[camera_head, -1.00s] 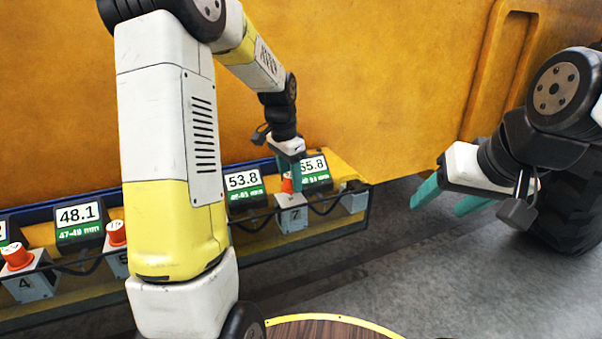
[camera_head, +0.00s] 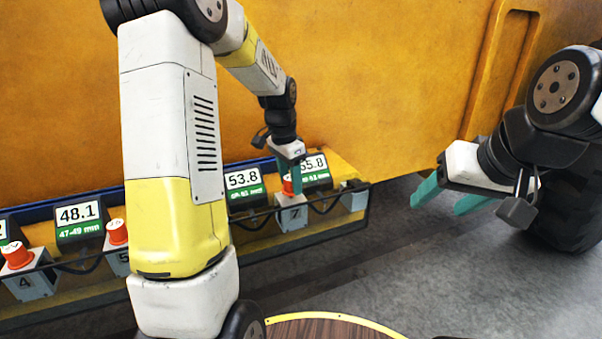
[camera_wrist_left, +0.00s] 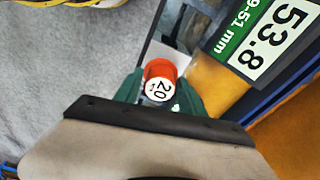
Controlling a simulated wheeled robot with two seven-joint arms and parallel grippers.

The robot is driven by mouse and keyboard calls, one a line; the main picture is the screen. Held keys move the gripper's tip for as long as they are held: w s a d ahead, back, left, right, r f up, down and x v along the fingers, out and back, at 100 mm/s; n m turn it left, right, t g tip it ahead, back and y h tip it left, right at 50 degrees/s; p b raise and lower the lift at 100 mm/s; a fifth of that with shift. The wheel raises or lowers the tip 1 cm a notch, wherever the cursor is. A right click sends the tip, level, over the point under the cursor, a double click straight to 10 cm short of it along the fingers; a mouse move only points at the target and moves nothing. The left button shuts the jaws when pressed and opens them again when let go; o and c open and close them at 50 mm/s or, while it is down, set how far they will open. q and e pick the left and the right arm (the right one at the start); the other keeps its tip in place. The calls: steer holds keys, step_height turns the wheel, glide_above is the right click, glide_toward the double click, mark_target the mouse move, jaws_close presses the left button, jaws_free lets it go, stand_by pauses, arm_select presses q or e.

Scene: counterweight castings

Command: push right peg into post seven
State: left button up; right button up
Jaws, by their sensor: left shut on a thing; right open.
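Post seven (camera_head: 291,218) is a grey block marked 7 near the right end of the rail in the head view. The red peg (camera_head: 288,187) is at the top of this post. My left gripper (camera_head: 291,186) is shut on the peg, coming down from above. In the left wrist view the peg (camera_wrist_left: 160,72) has a white cap printed 20 and sits between the green fingers. How deep the peg sits in the post is hidden. My right gripper (camera_head: 447,200) is open and empty, off to the right of the rail.
Displays reading 53.8 (camera_head: 244,187), 55.8 (camera_head: 312,170) and 48.1 (camera_head: 82,221) stand behind the posts. Post four (camera_head: 31,282) holds another red peg at the left. A black cable and guard rail run along the front. An orange wall rises behind.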

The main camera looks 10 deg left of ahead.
mark_target(289, 178)
arm_select(q)
steer(key=shift+f, duration=1.05)
steer(key=o, duration=1.5)
steer(key=shift+c, duration=0.2)
steer(key=r, duration=0.7)
steer(key=shift+s+a+r, duration=0.15)
steer(key=shift+s+a, duration=0.15)
steer(key=shift+a, duration=0.05)
steer(key=shift+r, duration=0.2)
